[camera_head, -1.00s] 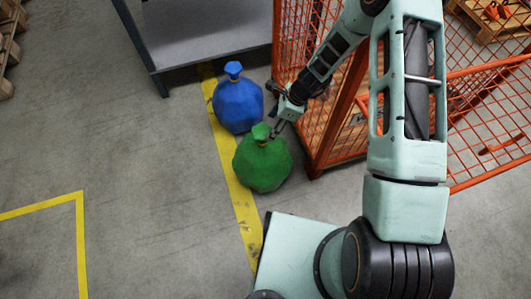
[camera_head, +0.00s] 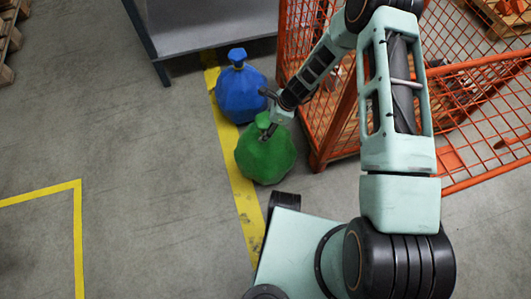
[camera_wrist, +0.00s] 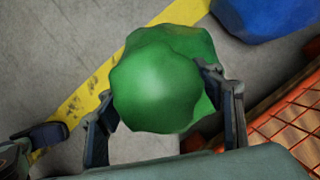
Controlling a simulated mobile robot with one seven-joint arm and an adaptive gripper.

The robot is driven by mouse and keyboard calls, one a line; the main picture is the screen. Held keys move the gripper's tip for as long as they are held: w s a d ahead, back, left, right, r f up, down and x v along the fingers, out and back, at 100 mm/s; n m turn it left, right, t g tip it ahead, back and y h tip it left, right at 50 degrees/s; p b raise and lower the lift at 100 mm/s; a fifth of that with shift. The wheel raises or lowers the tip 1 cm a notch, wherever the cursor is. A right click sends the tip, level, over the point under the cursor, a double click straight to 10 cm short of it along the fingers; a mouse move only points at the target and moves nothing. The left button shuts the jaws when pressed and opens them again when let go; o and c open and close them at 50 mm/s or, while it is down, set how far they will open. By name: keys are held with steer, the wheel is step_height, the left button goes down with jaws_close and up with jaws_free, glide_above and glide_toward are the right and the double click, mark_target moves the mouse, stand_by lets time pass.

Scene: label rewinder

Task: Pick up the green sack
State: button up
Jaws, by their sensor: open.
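The green sack (camera_head: 265,156) stands on the floor beside the yellow line, with its tied neck upward. My gripper (camera_head: 270,124) is at the sack's neck in the head view, reaching in from the upper right. In the wrist view, the rounded top of the green sack (camera_wrist: 160,85) fills the space between my two open fingers (camera_wrist: 168,108). The right finger lies close against the sack's edge; I cannot tell whether it touches. The left finger is near the sack's lower left side.
A blue sack (camera_head: 241,92) stands just behind the green one. Orange mesh fencing (camera_head: 330,128) stands close on the right. A grey metal table (camera_head: 208,30) is at the back. The floor (camera_head: 130,170) to the left is clear.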

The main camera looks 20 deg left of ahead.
steer(key=shift+c, duration=0.6)
jaws_close()
